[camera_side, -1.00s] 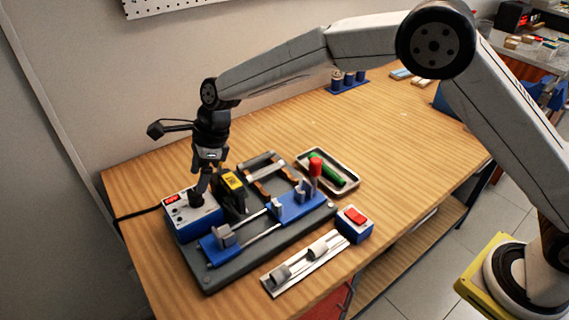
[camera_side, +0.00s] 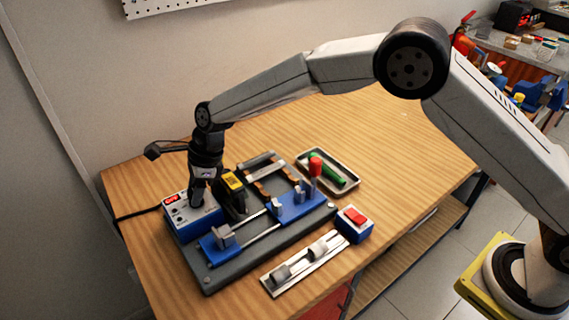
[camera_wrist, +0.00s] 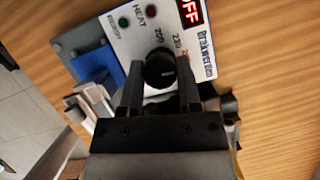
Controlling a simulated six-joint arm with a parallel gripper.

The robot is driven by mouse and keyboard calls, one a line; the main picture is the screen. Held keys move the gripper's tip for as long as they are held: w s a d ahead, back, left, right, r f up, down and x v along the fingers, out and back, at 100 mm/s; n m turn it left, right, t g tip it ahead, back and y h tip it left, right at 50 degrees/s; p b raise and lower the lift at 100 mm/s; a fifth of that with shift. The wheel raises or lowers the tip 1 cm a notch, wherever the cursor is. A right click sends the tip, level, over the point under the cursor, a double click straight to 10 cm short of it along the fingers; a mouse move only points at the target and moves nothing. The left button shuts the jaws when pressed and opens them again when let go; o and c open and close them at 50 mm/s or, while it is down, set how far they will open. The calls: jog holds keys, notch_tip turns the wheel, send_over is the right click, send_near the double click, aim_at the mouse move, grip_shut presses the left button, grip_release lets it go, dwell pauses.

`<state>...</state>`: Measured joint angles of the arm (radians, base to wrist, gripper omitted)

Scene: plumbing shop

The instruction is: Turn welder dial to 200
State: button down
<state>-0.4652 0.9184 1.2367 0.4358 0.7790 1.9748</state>
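The welder control box (camera_side: 177,224) is blue with a pale top panel and stands at the left of the bench. In the wrist view its panel (camera_wrist: 125,22) carries a round black dial (camera_wrist: 160,68) with a pale pointer mark toward its right side. Numbers 200 and 220 and a partly hidden red one are printed around the dial. A red display (camera_wrist: 190,12) reads OFF. My gripper (camera_side: 196,200) points down over the box. In the wrist view my gripper (camera_wrist: 159,75) has one finger on each side of the dial, apart; contact is unclear.
A yellow-labelled block (camera_side: 233,181) stands close to the right of my gripper. A tray (camera_side: 350,184) with green and red items and a red-switch box (camera_side: 354,224) stand right. Bench behind is clear.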

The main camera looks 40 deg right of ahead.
jog(key=shift+n+g, duration=0.3)
jog(key=shift+n, duration=0.5)
jog(key=shift+c, duration=1.6)
grip_release()
jog(key=v, duration=0.7)
jog(key=shift+d+r, duration=0.2)
jog(key=shift+r, duration=0.15)
